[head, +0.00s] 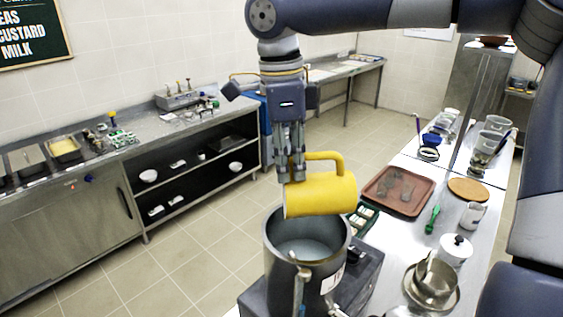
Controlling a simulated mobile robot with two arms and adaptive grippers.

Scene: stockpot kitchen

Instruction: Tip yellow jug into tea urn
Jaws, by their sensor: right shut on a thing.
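The yellow jug (322,195) is tilted onto its side just above the open tea urn (277,236), its handle upward and its mouth end to the left. My right gripper (291,177) points down and is shut on the jug near its left end. The urn is a dark grey metal pot with pale liquid (305,248) inside. The jug's lower edge overlaps the urn's far rim in the picture; I cannot tell whether they touch. No stream is visible from the jug. My left gripper is not in view.
Right of the urn, the steel counter holds a brown tray (401,190), a green-handled tool (433,218), a white lidded pot (455,251), metal bowls (432,285) and a white jug (472,215). A steel counter (60,205) lines the left wall, with open floor between.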

